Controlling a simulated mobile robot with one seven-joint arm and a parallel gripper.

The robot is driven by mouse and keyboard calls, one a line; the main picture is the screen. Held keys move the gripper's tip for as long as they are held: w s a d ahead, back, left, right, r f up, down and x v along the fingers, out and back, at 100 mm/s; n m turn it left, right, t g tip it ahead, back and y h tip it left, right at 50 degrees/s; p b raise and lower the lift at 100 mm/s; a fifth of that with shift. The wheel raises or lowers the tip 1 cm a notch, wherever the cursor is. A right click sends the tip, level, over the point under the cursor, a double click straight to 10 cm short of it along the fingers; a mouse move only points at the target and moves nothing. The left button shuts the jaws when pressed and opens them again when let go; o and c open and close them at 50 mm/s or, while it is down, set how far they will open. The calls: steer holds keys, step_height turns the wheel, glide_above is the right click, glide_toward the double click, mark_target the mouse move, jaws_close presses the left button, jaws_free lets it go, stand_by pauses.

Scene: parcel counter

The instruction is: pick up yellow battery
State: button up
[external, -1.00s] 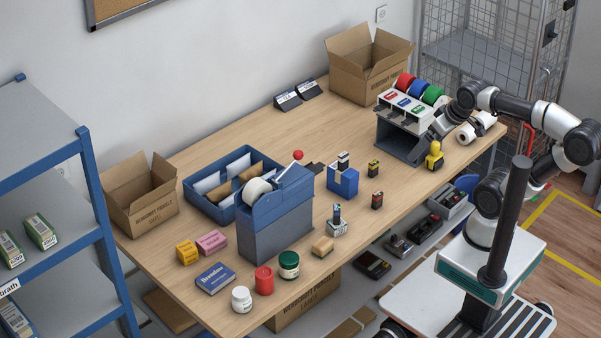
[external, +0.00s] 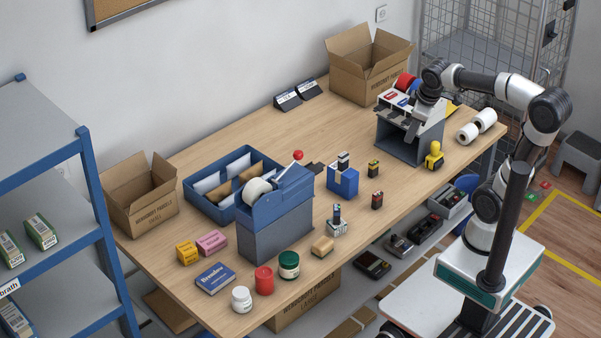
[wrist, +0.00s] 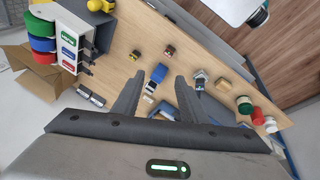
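The yellow battery (external: 374,168) is a small dark block with a yellow band, upright on the table right of the blue holder (external: 343,181). In the wrist view, the yellow battery (wrist: 138,55) lies beyond the left fingertip, apart from it. A similar dark battery with red (external: 377,200) stands nearer the table's front edge; it also shows in the wrist view (wrist: 170,50). My gripper (external: 411,128) is in front of the tape dispenser, above the table. In the wrist view my gripper (wrist: 160,76) has its fingers apart with nothing between them.
The tape dispenser (external: 394,150) with coloured rolls is partly hidden behind my gripper. A yellow-handled stamp (external: 434,157) stands beside it. A blue-grey machine (external: 276,225) stands to the left. Bare table lies around the yellow battery.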

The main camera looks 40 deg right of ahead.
steer(key=w+d+f+n+g+h+b, duration=0.1)
steer(key=w+f+n, duration=0.2)
steer(key=w, duration=0.3)
steer(key=w+d+f+n+g+h+b, duration=0.1)
steer(key=w+d+f+n, duration=0.15)
steer(key=w, duration=0.35)
steer(key=n+g+h+b, duration=0.1)
steer(key=n+g+b, duration=0.1)
steer(key=n, duration=0.5)
glide_toward(373, 162)
steer(key=x, duration=0.2)
steer(key=b+x, duration=0.1)
steer(key=x, duration=0.2)
steer(key=shift+s, duration=0.2)
steer(key=shift+x, duration=3.1)
steer(key=shift+w+a, duration=0.1)
jaws_close()
